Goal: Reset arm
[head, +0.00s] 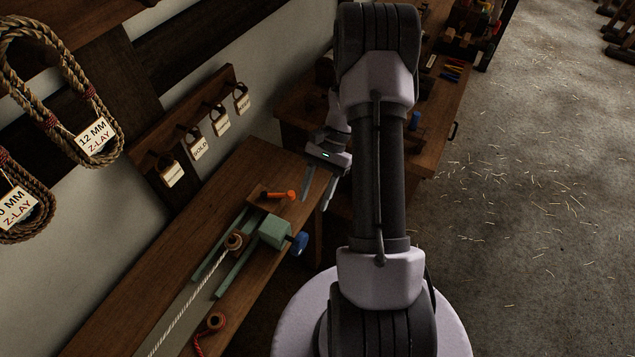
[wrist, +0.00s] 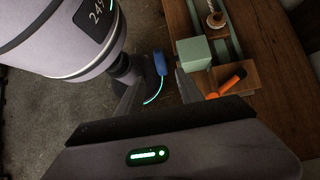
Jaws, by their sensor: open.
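My gripper (head: 318,187) hangs in the middle of the head view, to the right of the wooden bench's end, with its two fingers spread and nothing between them. In the wrist view my gripper (wrist: 160,88) shows its fingers apart, with the floor and the bench side beyond them. My arm fills the centre right of the head view and hides part of the room behind it.
Tagged padlocks (head: 197,143) hang on the wall. The floor at right (head: 540,220) is open, strewn with straw-like bits.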

